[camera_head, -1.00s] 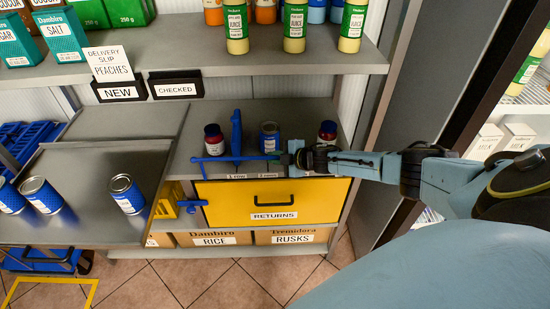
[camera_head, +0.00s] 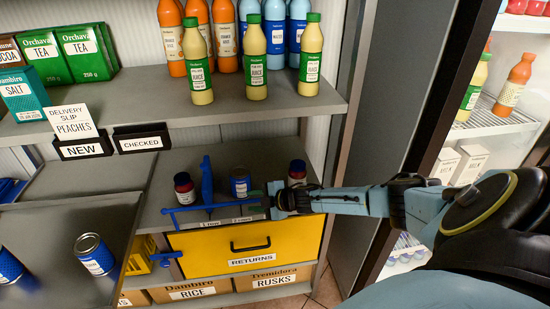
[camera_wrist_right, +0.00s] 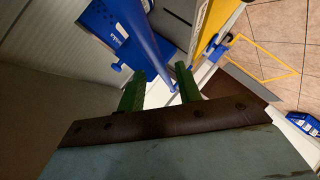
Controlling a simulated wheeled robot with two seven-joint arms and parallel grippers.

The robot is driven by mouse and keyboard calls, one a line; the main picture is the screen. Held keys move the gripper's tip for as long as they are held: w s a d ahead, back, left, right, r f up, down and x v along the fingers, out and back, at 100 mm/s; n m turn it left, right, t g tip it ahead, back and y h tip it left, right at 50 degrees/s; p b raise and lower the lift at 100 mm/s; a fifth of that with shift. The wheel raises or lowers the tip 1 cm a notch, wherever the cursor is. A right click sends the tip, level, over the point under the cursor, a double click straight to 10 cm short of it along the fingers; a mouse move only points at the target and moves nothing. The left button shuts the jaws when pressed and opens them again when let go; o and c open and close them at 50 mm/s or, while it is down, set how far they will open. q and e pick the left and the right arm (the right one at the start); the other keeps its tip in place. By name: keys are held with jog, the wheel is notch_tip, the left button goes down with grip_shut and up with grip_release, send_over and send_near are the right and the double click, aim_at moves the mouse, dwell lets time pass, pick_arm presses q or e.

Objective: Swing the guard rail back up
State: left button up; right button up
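The blue guard rail (camera_head: 205,207) lies low and roughly level along the front edge of the shelf, above the yellow drawer. My right gripper (camera_head: 272,198) is at the rail's right end, pointing left. In the right wrist view, its two green fingers (camera_wrist_right: 160,80) are apart, and a blue bar (camera_wrist_right: 150,50) runs into the gap between them. I cannot tell whether either finger touches it. Behind the rail stand a dark red jar (camera_head: 184,188), a blue upright divider (camera_head: 207,180), a blue can (camera_head: 240,185) and another jar (camera_head: 297,172). My left gripper is not in view.
The yellow RETURNS drawer (camera_head: 215,248) is shut below the rail, with a blue latch-like part (camera_head: 166,257) at its left. Bottles crowd the shelf above. A blue can (camera_head: 95,254) stands on the left counter. A dark fridge frame (camera_head: 405,120) is close on the right.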

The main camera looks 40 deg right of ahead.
jog(key=p+v, duration=0.1)
jog(key=v, duration=0.9)
jog(key=shift+d, duration=0.1)
dwell(0.3)
jog(key=s+a+f+m+g+h+b, duration=0.1)
jog(key=s+f+m+b, duration=0.3)
jog(key=f, duration=0.6)
jog(key=s+a+f+m+g+h+p, duration=0.1)
jog(key=s+f+m+g+h, duration=0.1)
jog(key=s+f, duration=0.65)
jog(key=s+a+f+m+g+h+b, duration=0.1)
jog(key=s+f+m+b, duration=0.2)
jog(key=f, duration=0.9)
jog(key=s+a+f+m+g, duration=0.1)
jog(key=s+a+f+g, duration=0.1)
jog(key=s+a+f, duration=0.3)
jog(key=s+a+f+m+g+b, duration=0.1)
jog(key=s+a+f, duration=0.3)
jog(key=s, duration=0.8)
jog(key=s+a+f+m+g+b, duration=0.1)
jog(key=s+a+f+m+g, duration=0.1)
jog(key=s+a+f, duration=0.3)
jog(key=s+a+g, duration=0.1)
jog(key=s+a, duration=0.1)
jog(key=s, duration=0.2)
jog(key=shift+a+f+g, duration=0.2)
jog(key=shift+f+g, duration=0.1)
jog(key=shift+g, duration=0.1)
